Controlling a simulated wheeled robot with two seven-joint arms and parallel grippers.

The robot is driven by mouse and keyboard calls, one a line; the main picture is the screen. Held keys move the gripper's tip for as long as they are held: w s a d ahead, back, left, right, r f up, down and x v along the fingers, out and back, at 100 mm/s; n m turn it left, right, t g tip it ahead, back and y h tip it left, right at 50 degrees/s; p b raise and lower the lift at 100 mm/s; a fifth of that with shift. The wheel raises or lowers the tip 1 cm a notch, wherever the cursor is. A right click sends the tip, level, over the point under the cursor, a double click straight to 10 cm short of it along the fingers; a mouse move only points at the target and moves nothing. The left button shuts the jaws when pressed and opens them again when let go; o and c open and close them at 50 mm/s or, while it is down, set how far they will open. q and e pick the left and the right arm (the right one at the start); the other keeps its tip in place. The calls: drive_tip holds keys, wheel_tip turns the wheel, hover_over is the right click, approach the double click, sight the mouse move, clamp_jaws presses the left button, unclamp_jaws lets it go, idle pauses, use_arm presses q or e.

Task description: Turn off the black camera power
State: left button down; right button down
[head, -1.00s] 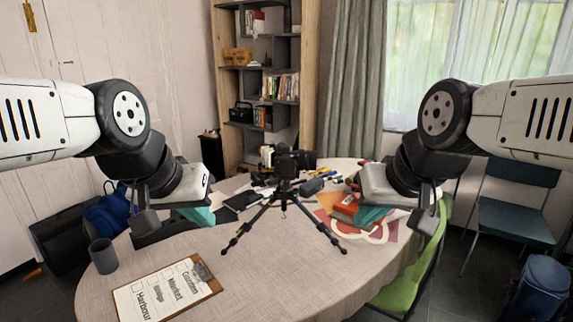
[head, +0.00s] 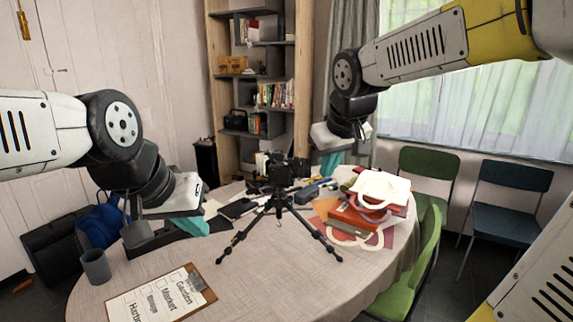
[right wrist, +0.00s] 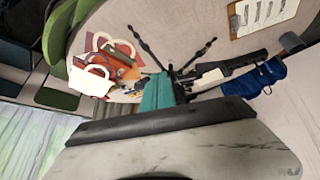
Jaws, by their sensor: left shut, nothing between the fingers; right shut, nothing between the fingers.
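The black camera (head: 276,174) sits upright on a black tripod (head: 279,203) in the middle of the round table. Its lens points to the right; its power switch is too small to make out. My right gripper (head: 331,164) is shut and empty, raised just right of the lens, with teal fingers pointing down; I see no contact. My left gripper (head: 195,226) is shut and empty, low over the table's left side, apart from the tripod. In the right wrist view, the teal fingers (right wrist: 157,93) stand before the tripod legs (right wrist: 150,52), and the camera is hidden.
The table (head: 255,285) holds a clipboard (head: 160,298) and a grey cup (head: 96,267) at front left. Chairs (head: 510,195) stand at right; a bookshelf (head: 262,90) is behind.

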sight(289, 169)
drive_tip(key=w+a+n+t+h, duration=0.1)
drive_tip(key=w+a+n, duration=0.3)
drive_tip(key=w+a, duration=0.7)
drive_tip(key=w, duration=0.3)
drive_tip(key=shift+f+h, duration=0.15)
drive_tip(key=shift+h, duration=0.15)
drive_tip(key=shift+a, duration=0.1)
drive_tip(key=w+d+f, duration=0.1)
drive_tip(key=w+f, duration=0.4)
drive_tip(key=w+d+f, duration=0.1)
drive_tip(key=w+f, duration=0.2)
drive_tip(key=shift+w+d, duration=0.15)
drive_tip(key=shift+d, duration=0.2)
drive_tip(key=shift+w+d, duration=0.25)
drive_tip(key=shift+w, duration=0.15)
